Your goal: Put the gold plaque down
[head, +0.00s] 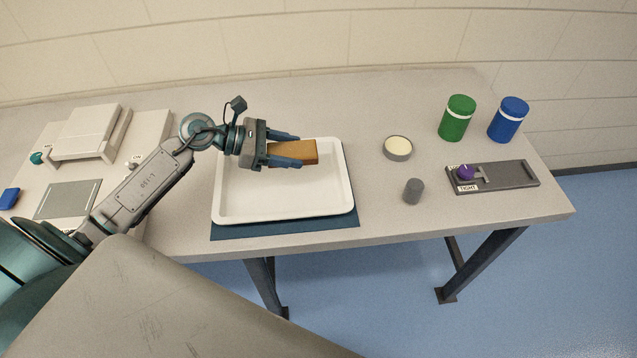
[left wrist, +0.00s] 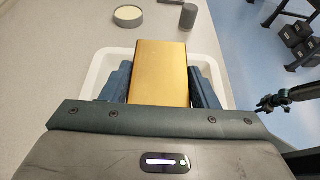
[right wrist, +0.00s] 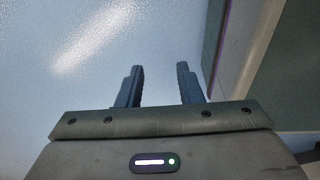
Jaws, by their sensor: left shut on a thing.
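The gold plaque (head: 300,152) is a small golden-brown block. My left gripper (head: 285,150) is shut on it, with one finger on each side. The plaque is over the white tray (head: 285,207), towards its back; I cannot tell whether it touches the tray floor. In the left wrist view the plaque (left wrist: 161,72) sits between the two fingers, with the tray rim showing around it. My right gripper (right wrist: 160,85) shows only in the right wrist view, its fingers apart with nothing between them, over blue floor.
The tray lies on a dark blue mat (head: 290,230). To its right are a round cream-topped tin (head: 398,148), a grey cylinder (head: 413,191), a slotted panel with a purple knob (head: 510,177), a green jar (head: 457,118) and a blue jar (head: 508,120). A white press (head: 88,132) stands left.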

